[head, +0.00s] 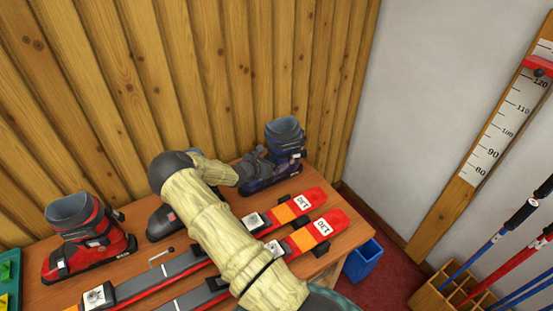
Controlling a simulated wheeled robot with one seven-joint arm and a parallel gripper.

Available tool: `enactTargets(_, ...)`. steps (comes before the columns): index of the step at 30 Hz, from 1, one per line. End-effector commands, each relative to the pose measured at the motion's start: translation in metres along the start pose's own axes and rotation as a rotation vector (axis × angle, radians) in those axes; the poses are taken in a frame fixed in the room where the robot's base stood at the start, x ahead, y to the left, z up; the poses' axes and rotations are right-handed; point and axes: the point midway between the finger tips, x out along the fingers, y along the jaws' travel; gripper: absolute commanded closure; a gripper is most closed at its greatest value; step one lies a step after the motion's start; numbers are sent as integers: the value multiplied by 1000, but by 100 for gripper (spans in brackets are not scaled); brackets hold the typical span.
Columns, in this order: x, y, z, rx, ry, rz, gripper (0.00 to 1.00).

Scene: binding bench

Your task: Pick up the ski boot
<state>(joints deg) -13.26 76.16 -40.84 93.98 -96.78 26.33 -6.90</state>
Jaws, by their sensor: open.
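Ski boots stand along the back of the wooden bench (345,232). A dark blue boot (286,150) with a grey liner stands upright at the far right end. A red and black boot (88,240) stands at the left. A dark boot (163,222) between them is mostly hidden behind my arm. My gripper (257,168) is open at the left side of the blue boot, close to its shaft and instep. Its fingers are small and dark here, so I cannot tell whether they touch the boot or straddle part of it.
Two red, orange and grey skis (318,200) lie across the bench front, partly under my arm. A green tray (10,275) is at the left edge. A plank wall rises close behind. A blue bin (362,262) and a pole rack (432,292) stand right of the bench.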

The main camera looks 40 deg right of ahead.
Motion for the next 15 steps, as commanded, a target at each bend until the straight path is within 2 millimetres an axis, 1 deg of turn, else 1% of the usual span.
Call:
enactTargets(1, 8, -1, 2, 0, 0, -1, 0)
enactTargets(5, 21, 0, 1, 0, 0, 1, 0)
enactTargets(15, 22, 1, 0, 0, 0, 1, 0)
